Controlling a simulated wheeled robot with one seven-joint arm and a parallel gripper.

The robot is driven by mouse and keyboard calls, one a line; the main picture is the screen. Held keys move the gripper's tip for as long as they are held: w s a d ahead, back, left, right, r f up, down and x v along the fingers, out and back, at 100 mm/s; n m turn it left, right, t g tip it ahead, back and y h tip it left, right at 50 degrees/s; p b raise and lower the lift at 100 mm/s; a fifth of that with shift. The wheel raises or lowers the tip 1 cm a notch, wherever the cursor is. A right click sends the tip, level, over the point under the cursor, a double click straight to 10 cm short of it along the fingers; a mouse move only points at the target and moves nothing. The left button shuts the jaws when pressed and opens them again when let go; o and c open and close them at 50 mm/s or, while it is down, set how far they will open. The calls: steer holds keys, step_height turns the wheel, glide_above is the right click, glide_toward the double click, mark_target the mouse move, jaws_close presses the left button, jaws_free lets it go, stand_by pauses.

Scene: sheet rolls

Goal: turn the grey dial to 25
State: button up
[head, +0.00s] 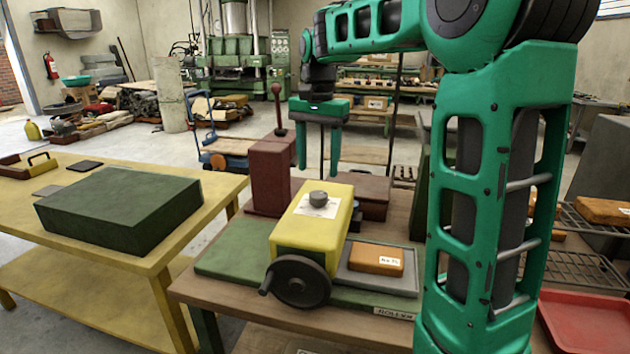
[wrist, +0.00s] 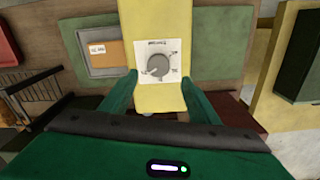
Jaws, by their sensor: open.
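The grey dial (head: 318,198) sits on a white scale plate on top of the yellow housing (head: 312,226). In the wrist view the dial (wrist: 158,65) is round and lies on the white plate (wrist: 172,51), whose marks are too small to read surely. My gripper (head: 319,168) is open and empty, pointing down above and behind the dial. In the wrist view its two green fingers (wrist: 160,85) show on either side of the yellow housing, apart from the dial.
A black handwheel (head: 297,281) is on the housing's front. A grey tray (head: 378,268) with an orange labelled block (head: 376,258) lies to the right. A dark red block (head: 270,178) with a knobbed lever stands behind left. A yellow table (head: 70,265) bears a green block (head: 120,207).

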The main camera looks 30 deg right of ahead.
steer(key=shift+r, duration=1.85)
steer(key=s+d+f+n, duration=0.1)
steer(key=s+f, duration=0.5)
steer(key=s, duration=0.4)
steer(key=s+d+f+n, duration=0.1)
steer(key=s+f+n, duration=0.1)
steer(key=s+f, duration=0.4)
steer(key=s+d+f+n, duration=0.1)
steer(key=s+f, duration=0.5)
steer(key=s, duration=0.9)
steer(key=shift+f+n, duration=0.35)
steer(key=shift+n, duration=0.15)
steer(key=shift+w+f, duration=0.2)
steer(key=shift+w, duration=0.4)
